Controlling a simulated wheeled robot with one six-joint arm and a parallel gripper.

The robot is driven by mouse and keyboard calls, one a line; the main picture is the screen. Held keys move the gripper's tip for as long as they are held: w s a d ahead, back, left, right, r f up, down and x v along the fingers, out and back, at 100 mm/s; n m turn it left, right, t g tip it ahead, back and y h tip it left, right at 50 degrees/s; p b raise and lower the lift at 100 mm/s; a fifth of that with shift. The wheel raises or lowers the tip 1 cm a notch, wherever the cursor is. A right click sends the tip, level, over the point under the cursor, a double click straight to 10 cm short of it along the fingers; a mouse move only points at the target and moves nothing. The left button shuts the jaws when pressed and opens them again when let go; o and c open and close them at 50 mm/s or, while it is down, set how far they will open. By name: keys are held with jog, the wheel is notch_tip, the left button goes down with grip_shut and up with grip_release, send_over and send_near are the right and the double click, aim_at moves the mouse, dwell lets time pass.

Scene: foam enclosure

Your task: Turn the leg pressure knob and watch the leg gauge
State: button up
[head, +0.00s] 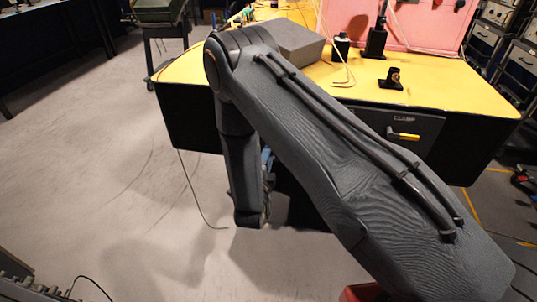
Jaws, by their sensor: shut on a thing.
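I see no leg pressure knob and no leg gauge that I can make out in the head view. My arm crosses the middle of the picture and hides much of the bench front. Its forearm hangs down in front of the bench's left part and ends low, near the floor. My gripper's fingers do not show; they are hidden behind the arm or out of sight, so I cannot see what they touch.
A yellow-topped bench (455,98) with black sides stands ahead. A grey foam block (298,43) and a small black holder (391,79) sit on top. The floor (90,170) at left is mostly clear.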

jog(key=shift+m, duration=1.5)
jog(key=o, duration=1)
jog(key=shift+o, duration=0.2)
jog(key=v, duration=0.8)
jog(key=shift+w, duration=0.1)
